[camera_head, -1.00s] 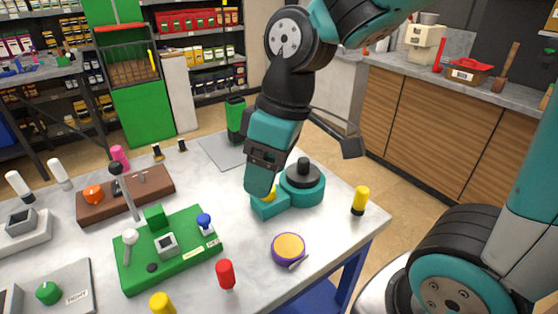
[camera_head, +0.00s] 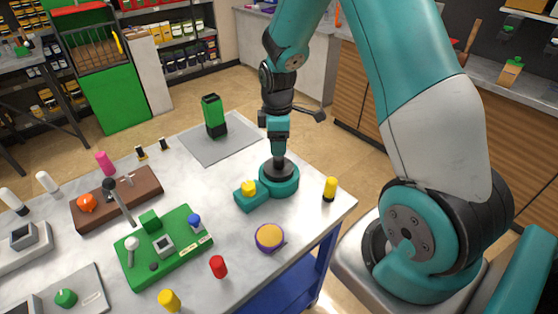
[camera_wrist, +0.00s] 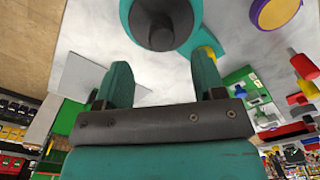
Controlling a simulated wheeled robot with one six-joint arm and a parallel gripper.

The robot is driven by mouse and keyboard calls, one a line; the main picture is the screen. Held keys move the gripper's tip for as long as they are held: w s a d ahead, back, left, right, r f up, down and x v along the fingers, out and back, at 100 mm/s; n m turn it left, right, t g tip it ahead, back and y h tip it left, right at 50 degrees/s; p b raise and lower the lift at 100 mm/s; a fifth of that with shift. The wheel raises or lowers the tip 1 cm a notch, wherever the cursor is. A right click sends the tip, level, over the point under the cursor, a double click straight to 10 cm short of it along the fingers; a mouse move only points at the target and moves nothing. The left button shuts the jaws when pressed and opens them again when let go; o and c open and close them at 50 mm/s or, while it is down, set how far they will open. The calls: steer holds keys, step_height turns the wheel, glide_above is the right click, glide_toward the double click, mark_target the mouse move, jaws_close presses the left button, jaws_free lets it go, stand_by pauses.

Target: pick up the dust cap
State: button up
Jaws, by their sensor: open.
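The teal pump (camera_head: 280,184) stands near the table's right edge, with a dark round top. A yellow cap (camera_head: 249,187), which looks like the dust cap, sits on the teal block at the pump's left. My gripper (camera_head: 278,152) points down over the pump's dark top, behind and right of the yellow cap. In the wrist view, my gripper (camera_wrist: 162,62) has its two fingers spread with nothing between them. The pump (camera_wrist: 128,28) shows just beyond the fingertips. A sliver of yellow (camera_wrist: 213,50) shows beside the right finger, which hides part of it.
A purple-and-yellow disc (camera_head: 270,237), a yellow-topped peg (camera_head: 330,188) and a red peg (camera_head: 218,266) stand around the pump. A green fixture board (camera_head: 180,262) lies to the left. A green box (camera_head: 213,115) stands on a grey mat (camera_head: 228,148) behind, with bare mat around it.

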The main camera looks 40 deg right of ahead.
mark_target(277, 158)
steer(key=shift+a+f+p, duration=0.1)
steer(key=shift+f+p, duration=1.25)
steer(key=shift+f, duration=1.8)
steer(key=c, duration=1)
steer(key=shift+r, duration=0.1)
